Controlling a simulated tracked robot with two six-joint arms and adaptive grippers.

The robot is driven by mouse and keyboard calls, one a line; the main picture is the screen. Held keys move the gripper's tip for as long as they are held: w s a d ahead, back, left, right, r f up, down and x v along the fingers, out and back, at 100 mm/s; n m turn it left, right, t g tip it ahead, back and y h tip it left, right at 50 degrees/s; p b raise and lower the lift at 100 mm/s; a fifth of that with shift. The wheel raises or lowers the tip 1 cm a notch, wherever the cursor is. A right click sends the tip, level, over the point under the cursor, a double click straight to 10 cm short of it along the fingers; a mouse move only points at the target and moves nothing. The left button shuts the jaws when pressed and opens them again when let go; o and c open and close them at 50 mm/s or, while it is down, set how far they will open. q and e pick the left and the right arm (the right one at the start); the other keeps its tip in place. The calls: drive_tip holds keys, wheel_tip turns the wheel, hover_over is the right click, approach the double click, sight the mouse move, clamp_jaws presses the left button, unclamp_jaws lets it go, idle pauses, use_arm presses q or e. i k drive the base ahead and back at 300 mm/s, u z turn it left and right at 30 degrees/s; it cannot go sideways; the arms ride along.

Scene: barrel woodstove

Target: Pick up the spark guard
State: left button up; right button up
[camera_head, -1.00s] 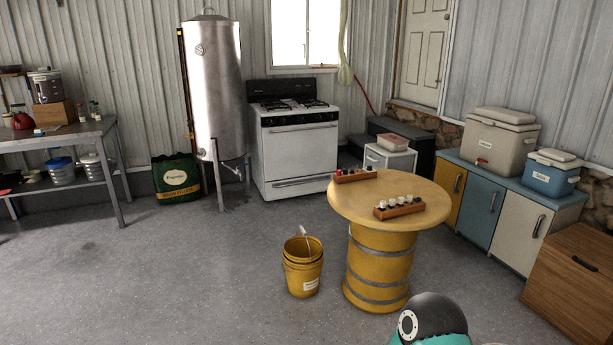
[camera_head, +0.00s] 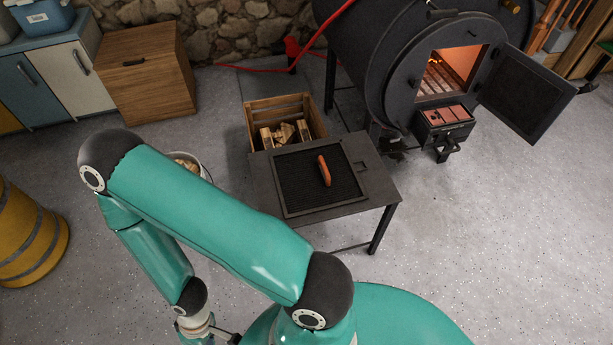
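A dark square mesh panel in a black frame (camera_head: 293,184), which looks like the spark guard, lies flat on a low grey table (camera_head: 379,183). A reddish-brown bar (camera_head: 324,170), apparently its handle, sits on the mesh right of its middle. My arm, apparently the left, is bent across the lower left, close in front of the table. Its wrist runs out at the bottom edge, so its gripper is not clearly seen. My other arm and its gripper are not in view. Nothing is seen gripping the panel.
A black barrel stove (camera_head: 382,67) stands behind right, its door (camera_head: 526,95) open on a glowing fire. A wooden crate (camera_head: 262,104) of split wood is behind the table. A bucket (camera_head: 204,171) is partly behind my arm. The floor at right is clear.

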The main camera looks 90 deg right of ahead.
sight(324, 170)
drive_tip(key=u, duration=0.95)
drive_tip(key=i, duration=0.15)
drive_tip(key=z, duration=2.85)
drive_tip(key=i, duration=0.3)
drive_tip(key=z, duration=1.8)
drive_tip(key=k, duration=0.6)
drive_tip(key=z, duration=0.4)
drive_tip(key=i, duration=1.65)
drive_tip(key=u, duration=0.4)
